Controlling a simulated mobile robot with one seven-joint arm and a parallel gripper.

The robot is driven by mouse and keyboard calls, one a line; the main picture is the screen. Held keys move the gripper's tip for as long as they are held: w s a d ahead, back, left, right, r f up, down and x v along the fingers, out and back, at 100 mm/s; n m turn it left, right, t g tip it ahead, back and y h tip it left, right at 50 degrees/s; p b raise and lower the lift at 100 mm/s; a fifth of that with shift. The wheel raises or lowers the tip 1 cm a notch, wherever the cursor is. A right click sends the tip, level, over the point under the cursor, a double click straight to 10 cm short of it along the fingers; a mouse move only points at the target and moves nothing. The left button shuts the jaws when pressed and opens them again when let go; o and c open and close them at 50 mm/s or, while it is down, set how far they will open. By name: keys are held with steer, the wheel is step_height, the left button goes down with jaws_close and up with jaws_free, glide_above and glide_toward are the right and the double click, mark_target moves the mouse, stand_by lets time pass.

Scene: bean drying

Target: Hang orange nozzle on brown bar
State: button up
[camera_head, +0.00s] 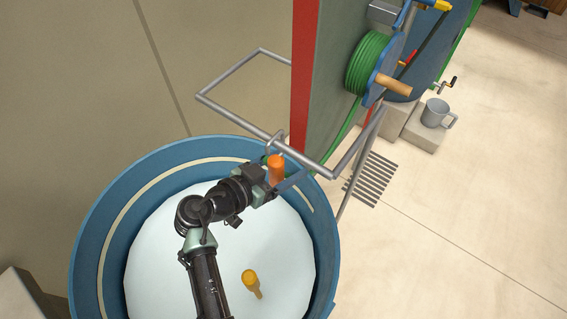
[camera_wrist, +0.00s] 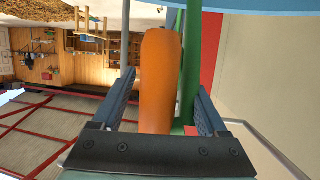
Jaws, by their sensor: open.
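The orange nozzle (camera_head: 276,170) is upright just below the grey-brown metal bar (camera_head: 240,119), by the red-edged panel. A small metal loop at the nozzle's top is at the bar; I cannot tell for sure whether it hooks over it. My gripper (camera_head: 284,180) is open at the nozzle. In the wrist view the nozzle (camera_wrist: 160,85) stands between the two open fingers of the gripper (camera_wrist: 163,98), with a gap on each side. The nozzle's far end and loop are hidden in the wrist view.
A large blue tub (camera_head: 105,205) with a pale inside lies under my arm and holds a yellow-orange tool (camera_head: 251,281). A green hose reel (camera_head: 369,63) with a wooden handle (camera_head: 393,85) is right of the panel. A mug (camera_head: 436,113) stands on a block.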

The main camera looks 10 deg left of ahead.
steer(key=b+v, duration=0.2)
steer(key=v, duration=1.1)
steer(key=shift+b, duration=0.3)
steer(key=shift+d, duration=0.1)
